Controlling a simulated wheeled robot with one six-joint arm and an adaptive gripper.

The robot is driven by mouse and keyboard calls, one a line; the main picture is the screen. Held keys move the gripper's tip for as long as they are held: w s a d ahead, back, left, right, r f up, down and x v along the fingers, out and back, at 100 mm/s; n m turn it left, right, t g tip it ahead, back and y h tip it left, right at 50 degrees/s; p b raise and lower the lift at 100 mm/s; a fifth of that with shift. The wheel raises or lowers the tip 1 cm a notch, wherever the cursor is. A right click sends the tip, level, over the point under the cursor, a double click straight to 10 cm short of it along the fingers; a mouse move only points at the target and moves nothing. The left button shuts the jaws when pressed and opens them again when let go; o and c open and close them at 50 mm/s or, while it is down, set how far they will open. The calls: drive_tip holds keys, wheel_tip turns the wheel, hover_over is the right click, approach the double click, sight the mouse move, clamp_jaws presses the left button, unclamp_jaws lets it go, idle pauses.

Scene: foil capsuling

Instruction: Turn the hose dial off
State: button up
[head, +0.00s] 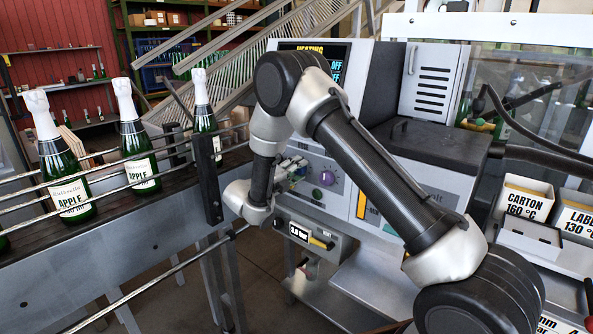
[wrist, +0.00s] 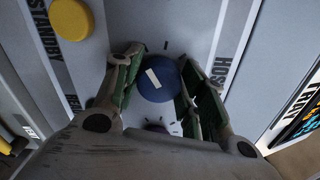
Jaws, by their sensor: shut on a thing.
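The hose dial is a round dark blue knob (wrist: 165,92) with a white pointer mark, in the middle of the wrist view. The pointer is tilted, its upper end leaning left. Tick marks show around the knob, and a label starting "HOS" (wrist: 221,72) stands to its right. My gripper (wrist: 160,76) is shut on the knob, one green-padded finger on each side. In the head view my gripper (head: 291,172) is at the machine's front panel, and I cannot make out the blue dial there.
A yellow button (wrist: 71,18) sits beside the "STANDBY" label at upper left. A purple knob (head: 327,178) is on the panel right of my gripper. A screen (head: 338,62) reading "HEATING" is partly behind my arm. Bottles (head: 137,150) stand on the railed conveyor at left.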

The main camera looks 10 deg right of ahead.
drive_tip(key=o, duration=1)
drive_tip(key=shift+o, duration=0.2)
drive_tip(key=v, duration=1.2)
drive_tip(key=shift+a, duration=0.1)
